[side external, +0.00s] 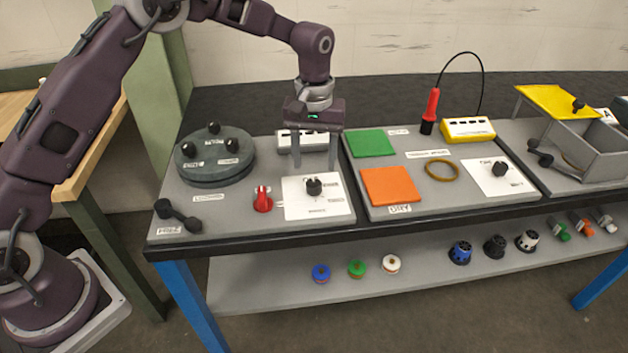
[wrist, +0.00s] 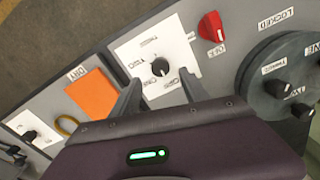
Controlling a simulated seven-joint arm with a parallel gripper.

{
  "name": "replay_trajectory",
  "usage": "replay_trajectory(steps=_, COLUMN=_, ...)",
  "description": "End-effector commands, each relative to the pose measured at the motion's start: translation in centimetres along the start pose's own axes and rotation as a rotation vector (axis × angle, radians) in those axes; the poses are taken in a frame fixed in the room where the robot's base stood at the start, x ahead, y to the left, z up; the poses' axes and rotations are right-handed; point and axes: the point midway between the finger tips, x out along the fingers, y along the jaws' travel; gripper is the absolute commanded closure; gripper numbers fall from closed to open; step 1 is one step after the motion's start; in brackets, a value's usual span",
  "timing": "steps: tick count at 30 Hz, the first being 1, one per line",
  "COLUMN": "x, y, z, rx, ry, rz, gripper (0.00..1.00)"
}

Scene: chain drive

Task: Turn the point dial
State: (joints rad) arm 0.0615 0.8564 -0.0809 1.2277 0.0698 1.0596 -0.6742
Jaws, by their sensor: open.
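A black dial knob (side external: 314,186) stands on a white plate (side external: 300,205) at the front of the left panel. The knob also shows in the wrist view (wrist: 160,67), just beyond my fingertips. A second black knob (side external: 500,168) on a white plate stands on the middle panel; it also shows at the left of the wrist view (wrist: 29,135). The labels are too small to tell which is the point dial. My gripper (side external: 314,163) is open and empty, fingers down, behind and above the nearer knob. It appears apart from the knob.
A red switch (side external: 262,200) sits left of the plate, and a round grey turntable (side external: 214,170) with black knobs stands behind it. A black lever (side external: 178,215) lies at the front left. Orange (side external: 391,186) and green (side external: 372,143) squares lie to the right.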

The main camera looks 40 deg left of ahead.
Motion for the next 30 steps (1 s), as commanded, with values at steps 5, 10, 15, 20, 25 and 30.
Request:
replay_trajectory(steps=5, x=3.4, y=-0.1, z=0.1, rx=0.000, ry=-0.005, rz=-0.003, gripper=0.47)
replay_trajectory(steps=10, x=6.0, y=-0.1, z=0.1, rx=0.001, ry=-0.003, rz=-0.002, gripper=0.47)
replay_trajectory(steps=15, x=6.7, y=-0.1, z=0.0, rx=0.001, ry=-0.001, rz=0.000, gripper=0.47)
replay_trajectory(steps=20, x=6.6, y=-0.1, z=0.0, rx=0.002, ry=0.000, rz=0.000, gripper=0.48)
replay_trajectory(steps=25, x=6.6, y=-0.1, z=0.0, rx=0.002, ry=0.000, rz=0.000, gripper=0.82)
replay_trajectory(steps=30, x=6.6, y=-0.1, z=0.0, rx=0.002, ry=0.000, rz=0.000, gripper=1.00)
